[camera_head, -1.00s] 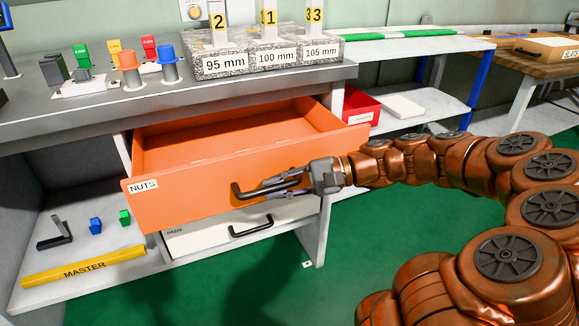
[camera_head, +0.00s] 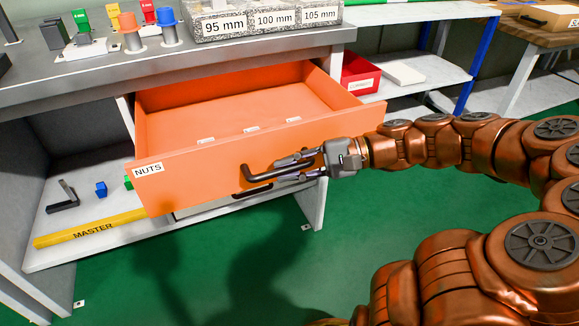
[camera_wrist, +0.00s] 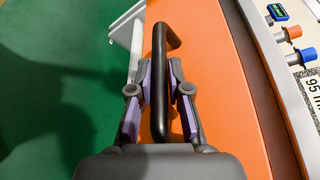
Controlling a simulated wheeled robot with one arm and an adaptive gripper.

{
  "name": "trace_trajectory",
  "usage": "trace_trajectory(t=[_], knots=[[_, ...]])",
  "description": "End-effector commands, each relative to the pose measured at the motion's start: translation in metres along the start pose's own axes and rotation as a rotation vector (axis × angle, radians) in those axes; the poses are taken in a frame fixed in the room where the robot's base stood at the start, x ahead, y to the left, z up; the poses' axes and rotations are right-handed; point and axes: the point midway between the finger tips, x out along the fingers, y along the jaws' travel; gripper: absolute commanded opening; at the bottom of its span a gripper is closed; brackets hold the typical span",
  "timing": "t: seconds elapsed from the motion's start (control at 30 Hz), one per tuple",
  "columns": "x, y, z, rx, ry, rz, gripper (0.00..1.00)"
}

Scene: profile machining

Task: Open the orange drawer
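The orange drawer (camera_head: 170,165), labelled NUTS, stands well out from under the grey workbench in the head view. Its inside looks empty apart from small pale tabs near the front. Its black bar handle (camera_head: 262,175) is on the front panel. My gripper (camera_head: 288,168) is at the handle, with a finger on each side of it. In the wrist view, the fingertips of my gripper (camera_wrist: 161,66) close in on the black handle (camera_wrist: 160,100), which runs between the purple pads. The orange front (camera_wrist: 210,90) lies just right of the fingers.
The grey bench top (camera_head: 75,82) carries coloured blocks, cylinders and marked gauge blocks. A lower shelf holds a yellow MASTER bar (camera_head: 90,229) and small parts. A red bin (camera_head: 360,75) sits right of the drawer. Green floor (camera_head: 250,275) is open in front.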

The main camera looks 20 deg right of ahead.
Motion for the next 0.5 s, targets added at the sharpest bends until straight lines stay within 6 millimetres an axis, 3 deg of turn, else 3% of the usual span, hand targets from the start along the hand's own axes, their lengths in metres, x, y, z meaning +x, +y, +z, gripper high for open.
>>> trace_trajectory(t=[0.2,0.5], knots=[[-0.0001,0.0001,-0.0001,0.0,0.0,0.0,0.41],[-0.0006,-0.0001,0.0,0.0,0.0,-0.001,0.41]])
